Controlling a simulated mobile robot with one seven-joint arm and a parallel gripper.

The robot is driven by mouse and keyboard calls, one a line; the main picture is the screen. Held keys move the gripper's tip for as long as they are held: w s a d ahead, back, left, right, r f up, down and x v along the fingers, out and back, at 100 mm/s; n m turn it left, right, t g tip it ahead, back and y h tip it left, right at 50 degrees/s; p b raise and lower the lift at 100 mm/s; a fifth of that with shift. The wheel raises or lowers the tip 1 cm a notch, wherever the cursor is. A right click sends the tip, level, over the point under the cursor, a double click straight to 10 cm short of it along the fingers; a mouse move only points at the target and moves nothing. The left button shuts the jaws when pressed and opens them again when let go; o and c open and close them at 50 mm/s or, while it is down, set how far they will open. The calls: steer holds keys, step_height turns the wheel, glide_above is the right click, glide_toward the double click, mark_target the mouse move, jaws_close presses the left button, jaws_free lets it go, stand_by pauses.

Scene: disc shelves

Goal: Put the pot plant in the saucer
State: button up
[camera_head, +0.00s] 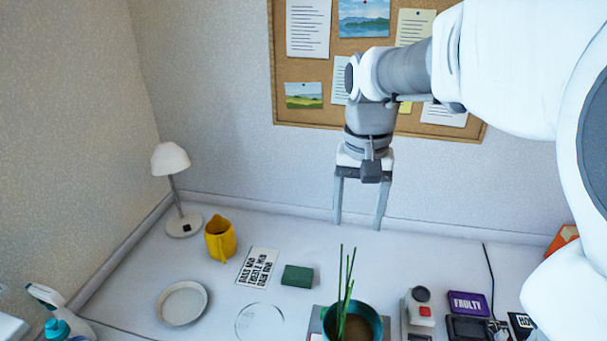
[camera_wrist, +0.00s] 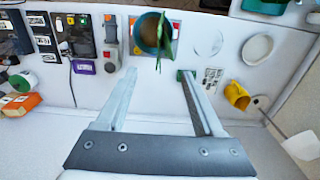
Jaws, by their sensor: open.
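The pot plant (camera_head: 352,322) is a teal pot with dark soil and tall green leaves, upright near the front edge of the head view. It also shows in the wrist view (camera_wrist: 150,33), beyond the fingertips. The saucer (camera_head: 182,303) is a pale round dish to the left of the plant, empty. In the wrist view the saucer (camera_wrist: 258,49) is at the upper right. My gripper (camera_head: 358,226) is open and empty, fingers pointing down, above the back of the table and apart from the plant. In the wrist view its two fingers (camera_wrist: 158,73) are spread wide.
A clear glass disc (camera_head: 259,321) lies between saucer and plant. A green block (camera_head: 297,276), a lettered card (camera_head: 257,267), a yellow mug (camera_head: 220,239) and a lamp (camera_head: 172,190) stand behind. Right of the plant are a grey box with a red button (camera_head: 420,308) and a purple box (camera_head: 468,303).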

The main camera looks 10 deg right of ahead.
mark_target(354, 245)
step_height(354, 245, down, 10)
steer(key=shift+r, duration=0.2)
steer(key=shift+w+a+f+b, duration=0.1)
steer(key=shift+f+b, duration=0.05)
steer(key=shift+f, duration=1.25)
steer(key=shift+w+f+b, duration=0.1)
steer(key=shift+f+b, duration=0.05)
steer(key=shift+f, duration=1.25)
jaws_close()
steer(key=shift+w+r, duration=0.1)
steer(key=shift+r, duration=0.05)
